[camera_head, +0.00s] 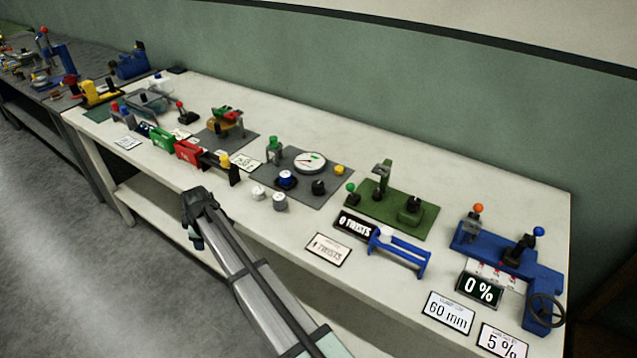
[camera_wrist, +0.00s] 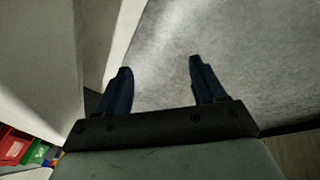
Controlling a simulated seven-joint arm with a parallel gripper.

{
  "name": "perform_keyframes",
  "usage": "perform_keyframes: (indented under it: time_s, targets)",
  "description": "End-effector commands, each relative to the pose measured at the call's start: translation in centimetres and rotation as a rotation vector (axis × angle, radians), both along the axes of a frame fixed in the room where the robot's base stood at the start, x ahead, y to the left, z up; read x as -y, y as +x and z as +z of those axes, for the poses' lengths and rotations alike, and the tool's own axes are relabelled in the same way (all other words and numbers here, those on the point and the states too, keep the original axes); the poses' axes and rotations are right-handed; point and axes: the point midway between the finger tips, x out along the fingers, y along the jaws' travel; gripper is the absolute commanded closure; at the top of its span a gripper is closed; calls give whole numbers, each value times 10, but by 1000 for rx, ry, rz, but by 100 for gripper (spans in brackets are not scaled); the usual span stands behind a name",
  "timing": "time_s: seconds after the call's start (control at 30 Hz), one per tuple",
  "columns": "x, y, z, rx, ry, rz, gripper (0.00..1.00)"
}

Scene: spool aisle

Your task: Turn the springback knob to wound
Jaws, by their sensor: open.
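I cannot tell which knob is the springback knob, as no knob label is readable. Candidates in the head view are a black knob (camera_head: 318,187) and a blue-and-white knob (camera_head: 286,179) on a grey mat beside a round dial (camera_head: 310,162). Others are an orange-topped knob (camera_head: 477,209) and a blue-topped lever (camera_head: 538,232) on a blue device (camera_head: 490,243) at the right. My gripper (camera_head: 195,225) is at the bench's front edge, left of these and apart from them. In the wrist view my gripper (camera_wrist: 162,75) is open and empty, its fingers over the floor.
The white bench (camera_head: 480,175) runs along the green wall. A green device (camera_head: 400,212), a blue stand (camera_head: 400,252), red (camera_head: 187,151) and green (camera_head: 161,139) bins, and cards reading 60 mm (camera_head: 448,313) and 5 % (camera_head: 502,341) stand on it. A display reads 0 % (camera_head: 479,289).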

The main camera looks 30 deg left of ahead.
Motion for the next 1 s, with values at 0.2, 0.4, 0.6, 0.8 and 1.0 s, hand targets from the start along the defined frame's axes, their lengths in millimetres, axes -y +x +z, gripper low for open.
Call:
perform_keyframes:
  time_s: [0.2,0.4,0.6,0.8,1.0]
  targets:
    - [-16,0,56,61,18,117,31]
    - [-18,11,99,104,17,188,31]
    - [12,65,128,95,-40,156,31]
    - [62,133,160,63,-116,88,31]
    - [139,213,204,8,-215,-2,31]
